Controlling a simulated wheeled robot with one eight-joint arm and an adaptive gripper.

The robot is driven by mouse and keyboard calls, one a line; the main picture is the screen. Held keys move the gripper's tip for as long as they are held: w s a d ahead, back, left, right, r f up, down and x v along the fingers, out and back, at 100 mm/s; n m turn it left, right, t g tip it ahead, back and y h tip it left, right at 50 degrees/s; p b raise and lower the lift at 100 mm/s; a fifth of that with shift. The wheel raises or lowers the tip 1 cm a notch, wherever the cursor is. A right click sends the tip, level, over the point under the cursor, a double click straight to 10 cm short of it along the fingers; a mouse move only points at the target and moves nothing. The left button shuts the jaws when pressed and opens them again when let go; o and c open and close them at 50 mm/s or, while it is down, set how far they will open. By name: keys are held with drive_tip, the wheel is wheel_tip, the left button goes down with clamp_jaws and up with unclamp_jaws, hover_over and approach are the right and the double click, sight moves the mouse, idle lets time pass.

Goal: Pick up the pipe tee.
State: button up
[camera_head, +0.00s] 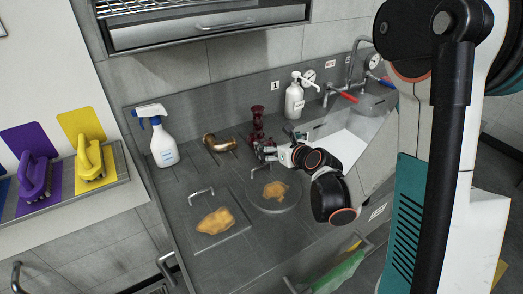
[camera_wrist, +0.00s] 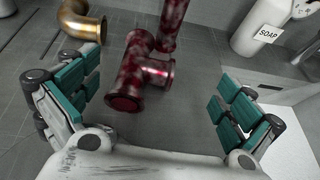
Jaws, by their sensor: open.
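The pipe tee (camera_wrist: 152,82) is dark red with pale worn patches. It is on the grey counter in front of my gripper, just ahead of the space between the fingers. In the head view the dark red fitting (camera_head: 257,128) shows behind my gripper, its lower part partly hidden by the fingers. My gripper (camera_wrist: 158,108) is open and empty, with one teal-padded finger on each side. In the head view my gripper (camera_head: 264,151) is low over the counter. I cannot tell whether a finger touches the tee.
A brass elbow pipe (camera_head: 219,143) lies left of the tee, and a spray bottle (camera_head: 158,137) stands further left. A soap bottle (camera_head: 294,98) stands behind right, near the sink (camera_head: 345,146). Two lids with orange food-like lumps (camera_head: 215,222) are in the front counter.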

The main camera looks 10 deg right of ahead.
sight(266, 142)
drive_tip(key=shift+a+f+b+x, duration=0.15)
drive_tip(key=shift+b+x, duration=0.45)
drive_tip(key=shift+x, duration=1)
drive_tip(key=shift+a+f+b+x, duration=0.1)
drive_tip(key=shift+b+x, duration=0.5)
drive_tip(key=shift+x, duration=0.95)
drive_tip(key=shift+s+r, duration=0.15)
drive_tip(key=c, duration=1.4)
